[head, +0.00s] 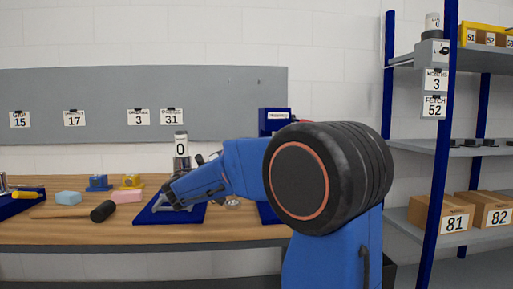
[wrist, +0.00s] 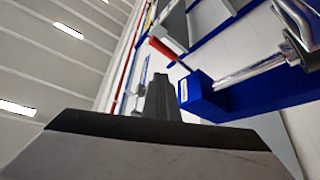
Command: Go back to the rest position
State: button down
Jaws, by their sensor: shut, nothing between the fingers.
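My gripper (wrist: 160,84) shows in the wrist view as dark fingers closed together, with nothing held between them. In the head view my blue arm reaches left over the workbench (head: 50,233), and its wrist end is above a blue tray (head: 145,216). The fingers are hard to make out there. A pink foam block (head: 126,196) and a light blue foam block (head: 68,198) lie on the bench left of the tray, apart from my gripper.
A mallet (head: 102,211) lies on the bench. A canister marked 0 (head: 181,147) stands behind my wrist. A blue holder (head: 270,122) is partly hidden by my arm. Shelving (head: 449,120) with boxes 81 (head: 440,213) and 82 (head: 488,209) stands at right.

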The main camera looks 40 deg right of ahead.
dwell(0.3)
jog(key=s+f+n+t+y, duration=0.2)
jog(key=s+f+n+y, duration=0.25)
jog(key=s+f, duration=0.5)
jog(key=s+f+n+t+y, duration=0.35)
jog(key=s+f+y, duration=0.25)
jog(key=f, duration=0.6)
jog(key=s+a+f+n+t+y, duration=0.2)
jog(key=s+a+f+n+y, duration=0.1)
jog(key=a+f+y, duration=0.3)
jog(key=s+a+f+n+t+y, duration=0.2)
jog(key=s+a+f+y, duration=0.3)
jog(key=a+f, duration=0.4)
jog(key=a+t+y, duration=0.1)
jog(key=a, duration=0.4)
jog(key=shift+a+f+n, duration=0.35)
jog(key=shift+f+n, duration=0.05)
jog(key=shift+w, duration=0.1)
